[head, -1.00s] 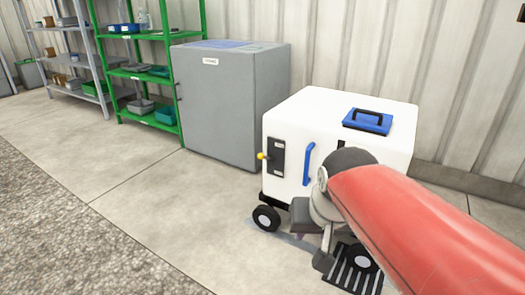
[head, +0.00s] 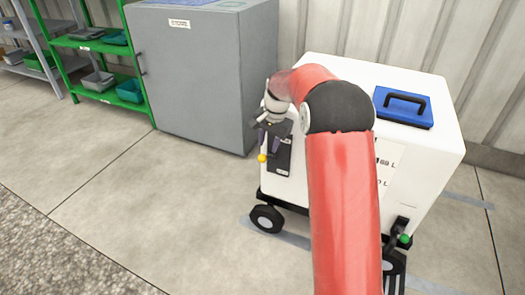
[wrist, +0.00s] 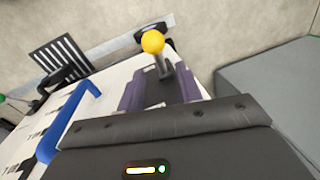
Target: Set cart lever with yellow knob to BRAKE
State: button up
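The lever's yellow knob (head: 262,158) sticks out from a dark plate (head: 284,158) on the white cart's (head: 345,70) front face, near its left edge. The plate's small labels are too small to read. My gripper (head: 275,135) is at the plate, just above the knob. In the wrist view the yellow knob (wrist: 153,41) and its grey stem lie beyond the fingertips. The two purple fingers of my gripper (wrist: 160,85) are apart, with nothing seen held between them. I cannot tell whether a finger touches the stem.
A blue bar handle (wrist: 78,120) stands on the cart face beside my gripper. A green knob (head: 404,239) sits low on the cart's right. A grey cabinet (head: 200,85) is close on the left, with green shelves (head: 95,45) beyond. The floor in front is clear.

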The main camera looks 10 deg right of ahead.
aim_at(266, 158)
jog(key=f, duration=0.4)
jog(key=a+f, duration=0.1)
jog(key=f, duration=0.2)
jog(key=shift+w, duration=0.25)
jog(key=shift+c, duration=0.4)
grip_shut()
